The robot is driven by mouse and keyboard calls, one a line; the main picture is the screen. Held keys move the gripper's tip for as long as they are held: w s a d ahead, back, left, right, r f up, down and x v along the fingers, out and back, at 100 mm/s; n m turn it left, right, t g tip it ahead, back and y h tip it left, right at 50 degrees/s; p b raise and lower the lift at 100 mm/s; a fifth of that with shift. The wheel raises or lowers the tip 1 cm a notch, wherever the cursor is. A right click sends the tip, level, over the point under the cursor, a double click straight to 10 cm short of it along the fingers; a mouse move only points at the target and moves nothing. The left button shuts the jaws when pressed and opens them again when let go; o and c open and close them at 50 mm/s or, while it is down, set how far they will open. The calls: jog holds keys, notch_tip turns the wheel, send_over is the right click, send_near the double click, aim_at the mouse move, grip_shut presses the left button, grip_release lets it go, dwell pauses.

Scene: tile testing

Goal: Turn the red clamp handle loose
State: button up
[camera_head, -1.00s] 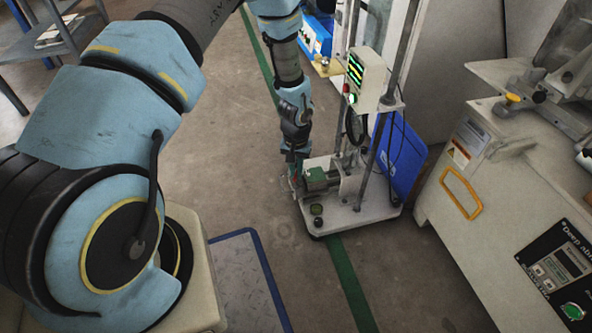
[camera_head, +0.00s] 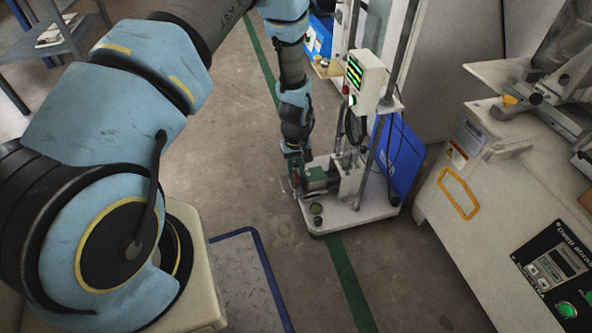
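The testing machine (camera_head: 348,212) stands on the floor in the middle, with a low white base, grey posts and a green block (camera_head: 315,174) on it. My arm reaches down to the left side of this base. My gripper (camera_head: 292,182) is at the left of the green block, small and dark in the view. A thin reddish part shows beside it, but I cannot tell whether it is the red clamp handle or whether the gripper touches it. The finger opening cannot be made out.
A control box (camera_head: 364,80) with a lit display is mounted on the machine. A blue panel (camera_head: 397,155) leans behind it. A large cabinet (camera_head: 470,190) with a yellow handle stands at the right. A blue-edged floor plate (camera_head: 245,270) lies in front. Floor at the left is open.

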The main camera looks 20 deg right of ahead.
notch_tip(320, 180, up, 7)
jog(key=p, duration=0.6)
dwell(0.3)
